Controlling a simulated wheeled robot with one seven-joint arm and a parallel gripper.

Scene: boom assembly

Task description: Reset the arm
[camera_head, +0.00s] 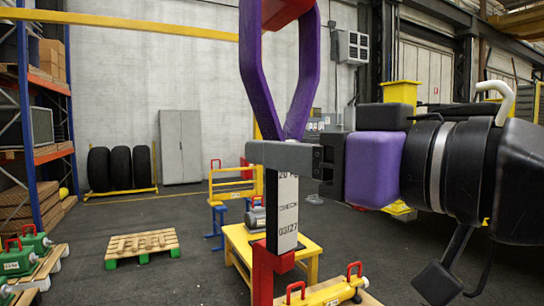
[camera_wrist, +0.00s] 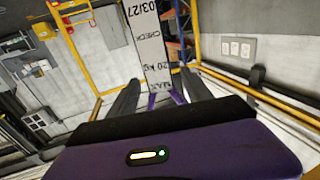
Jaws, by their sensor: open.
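A white bar (camera_head: 287,212) with printed load and date marks hangs upright in the head view, with red parts at its lower end (camera_head: 268,265). A purple sling (camera_head: 258,75) runs up from the bar's top to a red part at the picture's top edge. My gripper (camera_head: 284,155) reaches in from the right, with its grey finger across the bar's top. In the wrist view the bar (camera_wrist: 150,45) shows between the two dark fingers of my gripper (camera_wrist: 160,92), which are apart with gaps beside it. The far finger is hidden in the head view.
A yellow table (camera_head: 240,240) with a grey motor stands behind the bar. A yellow unit with red handles (camera_head: 325,294) lies low in front. A pallet (camera_head: 142,246) is on the floor at left, near a shelf rack (camera_head: 25,110).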

